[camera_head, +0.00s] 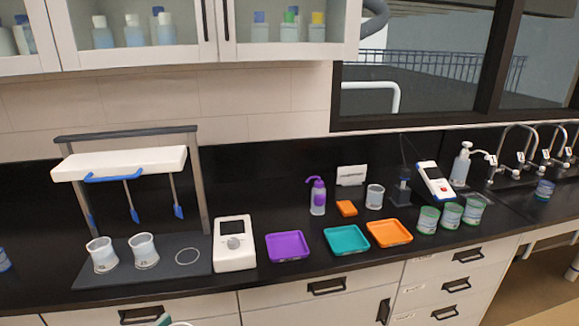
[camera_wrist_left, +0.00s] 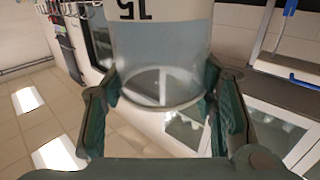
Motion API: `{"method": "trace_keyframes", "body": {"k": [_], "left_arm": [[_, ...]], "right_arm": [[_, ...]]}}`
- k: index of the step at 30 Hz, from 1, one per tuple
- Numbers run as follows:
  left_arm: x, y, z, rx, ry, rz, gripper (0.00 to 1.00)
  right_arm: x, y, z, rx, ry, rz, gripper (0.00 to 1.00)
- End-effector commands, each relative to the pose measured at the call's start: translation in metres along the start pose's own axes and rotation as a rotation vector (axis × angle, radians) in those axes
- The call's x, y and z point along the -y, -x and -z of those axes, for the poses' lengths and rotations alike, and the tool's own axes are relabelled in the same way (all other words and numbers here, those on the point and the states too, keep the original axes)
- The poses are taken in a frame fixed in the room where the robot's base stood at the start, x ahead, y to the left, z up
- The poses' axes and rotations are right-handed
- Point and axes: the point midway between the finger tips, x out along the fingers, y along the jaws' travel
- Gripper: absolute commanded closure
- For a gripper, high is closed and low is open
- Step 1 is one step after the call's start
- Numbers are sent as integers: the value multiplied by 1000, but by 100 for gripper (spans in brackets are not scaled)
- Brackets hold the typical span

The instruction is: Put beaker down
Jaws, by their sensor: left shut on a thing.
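My left gripper (camera_wrist_left: 162,88) is shut on a clear beaker (camera_wrist_left: 165,50). The beaker shows a dark "15" mark, which appears upside down in the left wrist view. Its green fingers clasp the beaker from both sides. In the head view only a small green tip of this gripper (camera_head: 164,319) shows at the bottom edge, low in front of the counter. A dark platform (camera_head: 215,268) under the paddle stirrer holds two beakers, one at left (camera_head: 102,255) and one beside it (camera_head: 144,251). An empty ring mark (camera_head: 187,257) lies to their right. My right gripper is not in view.
A white meter box (camera_head: 234,243) stands just right of the platform. Purple (camera_head: 287,246), teal (camera_head: 347,240) and orange (camera_head: 389,233) trays follow rightward. The stirrer's white head (camera_head: 120,163) and blue paddles hang above the platform. Another beaker (camera_head: 375,197) stands farther back.

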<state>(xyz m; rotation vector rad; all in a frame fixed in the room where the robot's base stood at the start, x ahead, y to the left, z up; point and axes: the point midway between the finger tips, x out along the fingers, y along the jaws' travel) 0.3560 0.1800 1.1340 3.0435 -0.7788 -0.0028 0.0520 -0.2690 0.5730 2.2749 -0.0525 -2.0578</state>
Motion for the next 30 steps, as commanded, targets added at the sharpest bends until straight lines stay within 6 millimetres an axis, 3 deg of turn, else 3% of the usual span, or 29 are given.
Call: {"method": "trace_keyframes", "body": {"k": [7,14,17,23,30], "left_arm": [[-1,2,-3,-3,0,0,92],[2,-3,7,-4,-2,0,92],[11,-8,9,-3,-1,17,92],[42,-19,-3,-2,0,74,92],[110,-30,-32,-1,-1,204,92]], "right_arm": [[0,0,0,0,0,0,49],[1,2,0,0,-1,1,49],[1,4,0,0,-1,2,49],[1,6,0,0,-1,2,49],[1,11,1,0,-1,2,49]]}}
